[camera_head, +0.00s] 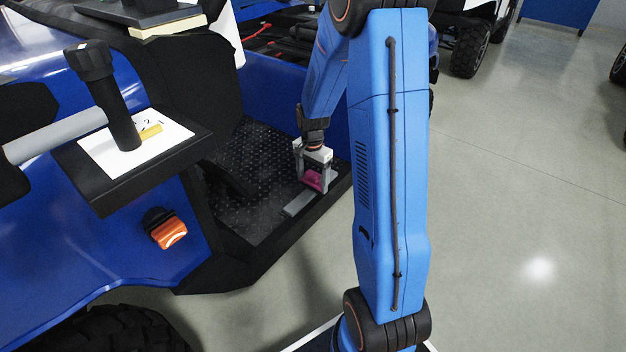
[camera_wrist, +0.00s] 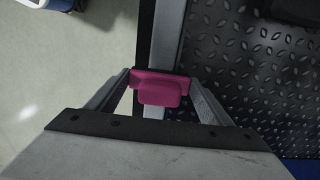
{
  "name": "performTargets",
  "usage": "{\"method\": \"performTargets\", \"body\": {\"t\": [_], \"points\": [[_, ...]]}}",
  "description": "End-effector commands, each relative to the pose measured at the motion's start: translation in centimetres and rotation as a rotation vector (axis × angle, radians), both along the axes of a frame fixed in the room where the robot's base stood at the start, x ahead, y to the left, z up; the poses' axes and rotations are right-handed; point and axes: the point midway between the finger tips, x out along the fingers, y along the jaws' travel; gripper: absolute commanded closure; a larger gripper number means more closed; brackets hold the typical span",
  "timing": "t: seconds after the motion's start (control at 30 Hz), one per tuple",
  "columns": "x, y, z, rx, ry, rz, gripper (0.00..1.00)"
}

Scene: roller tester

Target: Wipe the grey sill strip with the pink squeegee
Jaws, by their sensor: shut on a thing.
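The pink squeegee (camera_head: 314,179) is held between the two fingers of my gripper (camera_head: 313,183), low over the edge of the vehicle's footwell. In the wrist view the squeegee (camera_wrist: 160,88) spans the gap between the fingertips of my gripper (camera_wrist: 160,82). The grey sill strip (camera_head: 299,203) lies along the footwell's outer edge, and its near part shows in front of the squeegee. In the wrist view the strip (camera_wrist: 168,35) runs away beyond the squeegee, which covers part of it. I cannot tell whether the squeegee touches the strip.
A black diamond-plate floor (camera_head: 245,190) lies beside the strip. A black tray (camera_head: 95,190) with a white paper and a yellow object stands at the left. An orange-and-black item (camera_head: 166,229) is on the blue body panel. Open grey floor (camera_head: 520,200) lies to the right.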

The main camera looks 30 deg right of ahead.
Motion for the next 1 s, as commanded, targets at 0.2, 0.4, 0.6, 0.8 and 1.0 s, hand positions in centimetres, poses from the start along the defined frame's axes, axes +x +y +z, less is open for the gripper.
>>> {"method": "performTargets", "body": {"t": [0.2,0.4,0.6,0.8,1.0], "points": [[0.01,-0.02,0.0,0.0,0.0,0.0,0.44],[0.0,-0.02,-0.08,0.0,0.0,0.0,0.44],[0.0,-0.02,-0.31,0.0,0.0,0.0,0.44],[0.01,-0.02,-0.57,0.0,0.0,0.0,0.44],[0.06,-0.16,-0.58,0.0,0.0,0.0,0.44]]}}
